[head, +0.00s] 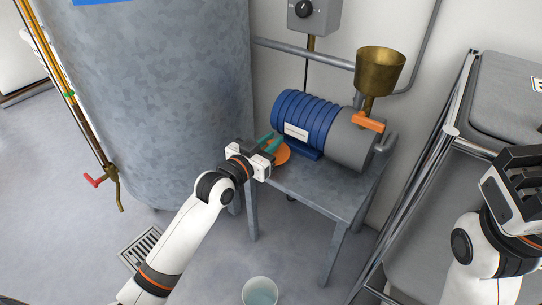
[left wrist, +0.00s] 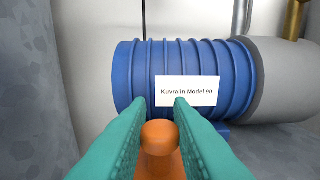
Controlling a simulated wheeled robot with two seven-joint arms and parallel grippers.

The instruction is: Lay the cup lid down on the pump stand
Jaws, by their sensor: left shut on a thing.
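The cup lid (head: 284,154) is orange with a round knob, which shows between the teal fingers in the left wrist view (left wrist: 160,135). My left gripper (head: 268,142) is shut on the knob. The lid is at the left end of the pump stand (head: 318,190), a grey metal table, close to the blue pump. I cannot tell whether it touches the top. The lid's underside is hidden. My right gripper (head: 508,180) is at the right edge, away from the stand; its finger opening is unclear.
A blue and grey pump (head: 305,117) fills the back of the stand, with a brass funnel (head: 380,70) above. A large grey tank (head: 160,90) stands left. A clear cup (head: 260,290) is at the bottom edge. A metal rack (head: 425,190) stands right. The stand's front strip is bare.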

